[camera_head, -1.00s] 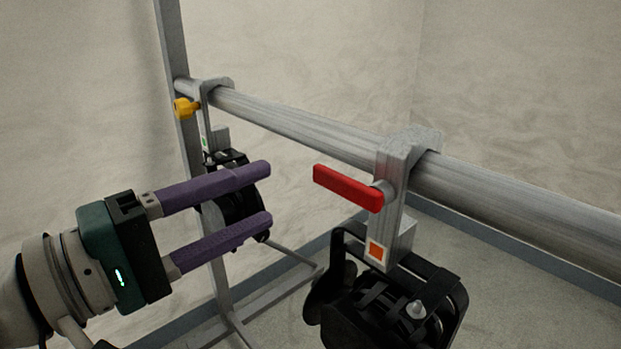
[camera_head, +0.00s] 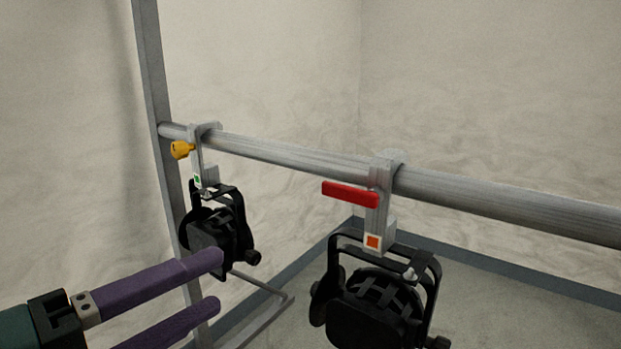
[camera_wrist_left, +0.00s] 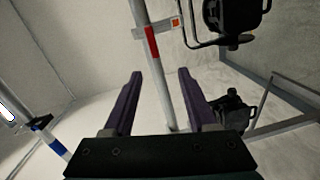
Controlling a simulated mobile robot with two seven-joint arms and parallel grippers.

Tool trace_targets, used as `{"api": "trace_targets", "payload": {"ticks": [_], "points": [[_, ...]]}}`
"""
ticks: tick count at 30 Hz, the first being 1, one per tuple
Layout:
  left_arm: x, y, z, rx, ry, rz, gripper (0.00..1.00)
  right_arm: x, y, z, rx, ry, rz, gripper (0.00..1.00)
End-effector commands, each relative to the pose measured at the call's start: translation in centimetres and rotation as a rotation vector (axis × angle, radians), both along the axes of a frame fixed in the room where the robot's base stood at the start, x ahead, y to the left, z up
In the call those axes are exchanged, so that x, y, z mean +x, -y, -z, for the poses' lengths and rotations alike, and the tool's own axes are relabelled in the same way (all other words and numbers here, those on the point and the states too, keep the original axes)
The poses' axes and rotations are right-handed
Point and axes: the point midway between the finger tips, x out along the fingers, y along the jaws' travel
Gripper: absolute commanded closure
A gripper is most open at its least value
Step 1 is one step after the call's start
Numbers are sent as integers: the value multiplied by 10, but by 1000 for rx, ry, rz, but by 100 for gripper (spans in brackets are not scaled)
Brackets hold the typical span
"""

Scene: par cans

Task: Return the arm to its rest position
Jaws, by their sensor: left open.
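My left gripper (camera_head: 219,284) comes in at the lower left of the head view. Its two purple fingers are apart with nothing between them. In that view its upper fingertip overlaps the lower part of the left black par can (camera_head: 215,235); I cannot tell the distance between them. In the left wrist view the open fingers of the gripper (camera_wrist_left: 158,75) point up the picture, with the pipe showing between them. The right black par can (camera_head: 375,305) hangs by a clamp with a red handle (camera_head: 350,194) and an orange square. My right gripper is not in view.
A grey pipe (camera_head: 480,190) runs across the scene, fixed to an upright post (camera_head: 150,70) at the left. The left can's clamp has a yellow knob (camera_head: 181,149) and a green mark. The post's foot (camera_head: 262,310) reaches over the floor. Pale walls stand behind.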

Motion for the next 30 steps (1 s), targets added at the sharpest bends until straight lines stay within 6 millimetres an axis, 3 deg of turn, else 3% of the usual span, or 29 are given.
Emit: {"api": "trace_targets", "payload": {"ticks": [9,14,20,26,27,30], "points": [[-35,37,-2,372,23,106,43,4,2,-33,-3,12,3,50],[-59,35,-5,678,19,169,43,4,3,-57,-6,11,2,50],[-109,-15,-4,1136,-121,294,43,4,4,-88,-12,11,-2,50],[-187,-79,-13,1418,-400,487,43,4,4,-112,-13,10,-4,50],[-194,-84,-28,1440,-424,511,43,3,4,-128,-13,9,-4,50],[-190,-83,-64,1440,-411,509,43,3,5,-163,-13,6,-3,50]]}}
